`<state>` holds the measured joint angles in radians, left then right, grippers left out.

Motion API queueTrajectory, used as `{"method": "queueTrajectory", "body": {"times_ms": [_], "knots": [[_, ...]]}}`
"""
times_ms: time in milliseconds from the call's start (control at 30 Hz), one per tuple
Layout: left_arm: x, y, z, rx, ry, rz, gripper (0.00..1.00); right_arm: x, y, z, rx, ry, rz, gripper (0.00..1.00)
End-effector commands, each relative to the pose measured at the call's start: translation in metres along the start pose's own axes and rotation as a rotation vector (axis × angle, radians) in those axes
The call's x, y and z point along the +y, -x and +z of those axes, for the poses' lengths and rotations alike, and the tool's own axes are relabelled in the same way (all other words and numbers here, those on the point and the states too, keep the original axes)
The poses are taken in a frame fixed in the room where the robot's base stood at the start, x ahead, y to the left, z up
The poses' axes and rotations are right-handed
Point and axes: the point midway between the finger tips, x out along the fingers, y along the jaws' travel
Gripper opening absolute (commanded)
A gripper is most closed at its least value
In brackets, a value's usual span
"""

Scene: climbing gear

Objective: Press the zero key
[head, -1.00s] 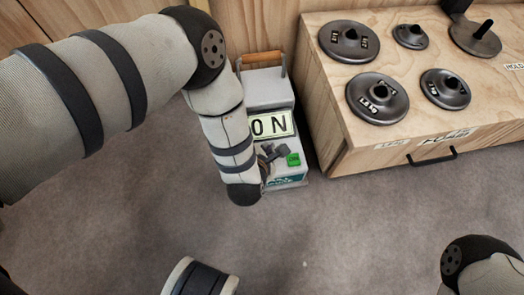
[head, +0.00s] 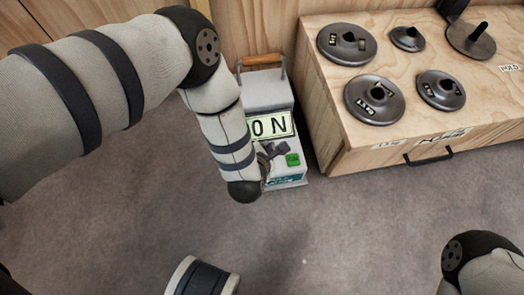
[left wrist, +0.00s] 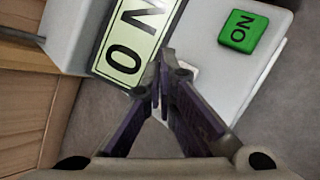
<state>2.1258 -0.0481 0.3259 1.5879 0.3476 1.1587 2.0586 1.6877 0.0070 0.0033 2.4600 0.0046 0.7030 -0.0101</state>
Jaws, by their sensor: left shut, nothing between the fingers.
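A grey-white box-shaped device (head: 268,90) stands on the floor with a lit display (head: 272,126) reading "0 N". A green key (head: 292,160) is on its front face; in the left wrist view the green key (left wrist: 243,32) carries dark letters that look like "ON". My left gripper (head: 272,152) is over the device's face, below the display and left of the green key. In the left wrist view its fingertips (left wrist: 162,82) are together and empty, beside the display's edge. A pale patch behind the fingertips may be another key; it is mostly hidden, and contact cannot be told. My right gripper is not in view.
A wooden case (head: 345,155) with several dark round weights, such as one at its front left (head: 373,99), stands right of the device. A wooden-handled bar (head: 262,60) rises at the device's back.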

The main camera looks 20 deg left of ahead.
Motion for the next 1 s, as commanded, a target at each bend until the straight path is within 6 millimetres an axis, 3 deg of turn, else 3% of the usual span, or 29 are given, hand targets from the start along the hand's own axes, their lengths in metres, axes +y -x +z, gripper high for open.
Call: {"method": "queueTrajectory", "body": {"times_ms": [533, 1000], "knots": [[0.026, 0.035, 0.026, -0.002, 0.001, 0.003, 0.00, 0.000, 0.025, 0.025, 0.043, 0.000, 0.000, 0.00], [0.027, 0.036, 0.027, -0.001, 0.001, 0.001, 0.00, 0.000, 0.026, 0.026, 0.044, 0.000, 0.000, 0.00]]}}
